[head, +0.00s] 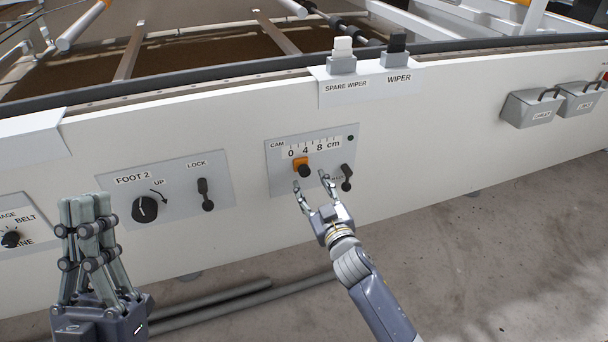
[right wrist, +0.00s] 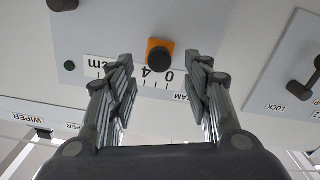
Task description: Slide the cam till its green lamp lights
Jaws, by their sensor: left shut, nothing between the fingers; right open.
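The cam slider (head: 303,168) is an orange block with a black knob, under a 0-4-8 cm scale on a grey panel (head: 277,180). It stands between 0 and 4, nearer 4. The panel's small lamp (head: 350,138) looks dark; it also shows unlit, dark green, in the right wrist view (right wrist: 69,66). My right gripper (head: 310,182) is open in front of the panel. In the right wrist view the knob (right wrist: 160,57) lies in the gap between its fingers, apparently touching neither. My left gripper (head: 85,202) is shut and empty at the lower left.
A black lever (head: 346,177) stands right of the slider on the same panel. To the left are the FOOT 2 dial (head: 145,208) and LOCK lever (head: 205,195). The spare wiper (head: 342,58) and wiper (head: 395,52) sit on the ledge above. Grey boxes (head: 533,108) hang at right.

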